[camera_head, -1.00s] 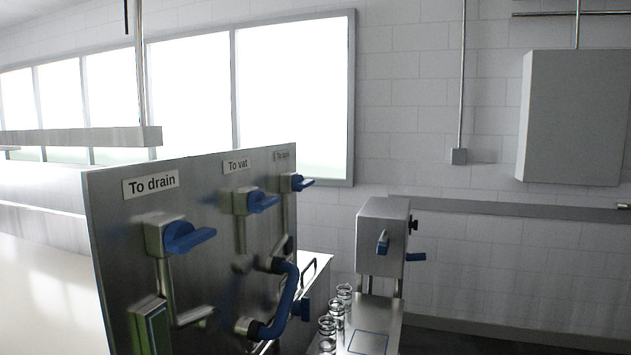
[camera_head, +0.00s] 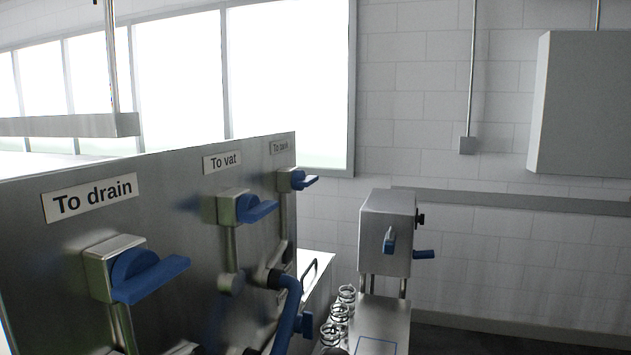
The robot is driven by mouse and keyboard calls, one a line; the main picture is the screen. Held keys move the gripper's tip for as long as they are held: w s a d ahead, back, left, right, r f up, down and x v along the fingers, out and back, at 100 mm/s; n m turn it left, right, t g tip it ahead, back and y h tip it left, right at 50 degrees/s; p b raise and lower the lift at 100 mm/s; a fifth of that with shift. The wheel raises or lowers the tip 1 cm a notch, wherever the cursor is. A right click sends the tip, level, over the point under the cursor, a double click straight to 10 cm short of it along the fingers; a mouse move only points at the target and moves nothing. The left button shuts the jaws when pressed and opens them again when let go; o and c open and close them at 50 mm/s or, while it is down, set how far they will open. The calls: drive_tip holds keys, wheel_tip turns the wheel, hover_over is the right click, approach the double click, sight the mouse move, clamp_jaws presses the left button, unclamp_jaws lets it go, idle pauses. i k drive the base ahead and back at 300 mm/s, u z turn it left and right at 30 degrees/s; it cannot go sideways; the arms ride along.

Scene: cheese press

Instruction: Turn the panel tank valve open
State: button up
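A steel panel (camera_head: 170,215) fills the left of the head view and carries three valves with blue handles. The label farthest along the panel (camera_head: 282,147) is small and seems to read "To tank". The tank valve (camera_head: 301,181) sits below it, its blue handle pointing right. The vat valve (camera_head: 250,207) is under the "To vat" label (camera_head: 222,161). The drain valve (camera_head: 140,273) is nearest, under the "To drain" label (camera_head: 90,197). My gripper is not in view.
A curved blue pipe (camera_head: 287,315) juts out from the panel's lower right. A steel box machine (camera_head: 387,233) with blue handles stands beyond, with several glass jars (camera_head: 339,312) beside its base. A grey cabinet (camera_head: 581,105) hangs on the back wall.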

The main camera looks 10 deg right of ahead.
sight(298, 180)
drive_tip(key=k, duration=1.1)
drive_tip(key=u, duration=2.9)
drive_tip(key=k, duration=1.35)
drive_tip(key=z, duration=1.3)
drive_tip(key=i, duration=1)
